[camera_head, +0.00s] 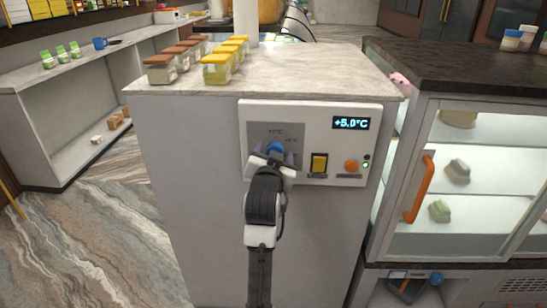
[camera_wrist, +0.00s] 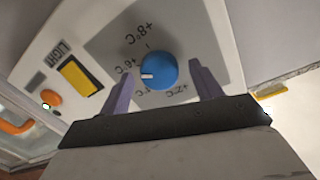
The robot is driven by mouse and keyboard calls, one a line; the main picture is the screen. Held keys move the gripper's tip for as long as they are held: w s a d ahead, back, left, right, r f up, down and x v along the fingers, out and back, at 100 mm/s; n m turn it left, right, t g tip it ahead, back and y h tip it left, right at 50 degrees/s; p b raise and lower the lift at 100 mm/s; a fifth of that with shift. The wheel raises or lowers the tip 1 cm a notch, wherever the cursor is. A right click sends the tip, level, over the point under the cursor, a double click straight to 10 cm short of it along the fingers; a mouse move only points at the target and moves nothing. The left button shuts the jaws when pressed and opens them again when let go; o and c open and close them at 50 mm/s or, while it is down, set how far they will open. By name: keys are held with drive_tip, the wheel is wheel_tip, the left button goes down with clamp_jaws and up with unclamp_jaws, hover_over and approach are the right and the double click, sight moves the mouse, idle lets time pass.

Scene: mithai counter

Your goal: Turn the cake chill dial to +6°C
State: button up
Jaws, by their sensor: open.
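The blue chill dial (camera_wrist: 158,69) sits on a grey plate of the control panel, between my two fingers in the wrist view. Its white mark points left, close to and just below the +6°C label (camera_wrist: 125,66). Labels for +8°C (camera_wrist: 139,34) and +2°C (camera_wrist: 178,92) also show; one label is partly hidden. In the head view, the dial (camera_head: 274,147) is partly covered by my gripper (camera_head: 270,157). The display (camera_head: 351,123) reads +5.0°C. My gripper (camera_wrist: 161,70) is open, with a finger on each side of the dial; contact cannot be told.
A yellow switch (camera_head: 319,163) and an orange button (camera_head: 351,166) with a small green light are right of the dial. Jars (camera_head: 217,69) stand on the counter top (camera_head: 300,65). A glass display case (camera_head: 480,170) with an orange handle (camera_head: 419,190) stands right. Open floor lies left.

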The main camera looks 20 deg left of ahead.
drive_tip(key=f+b+v, duration=0.1)
drive_tip(key=b+v, duration=0.5)
drive_tip(key=v, duration=0.5)
drive_tip(key=shift+s+b, duration=0.3)
drive_tip(key=shift+s, duration=0.05)
drive_tip(key=shift+s+d+r+b, duration=0.2)
drive_tip(key=shift+s+b, duration=0.3)
drive_tip(key=shift+b, duration=0.95)
drive_tip(key=shift+s+d+r+b, duration=0.1)
drive_tip(key=shift+s+r+b, duration=0.3)
drive_tip(key=shift+b, duration=1)
drive_tip(key=shift+s+f, duration=0.1)
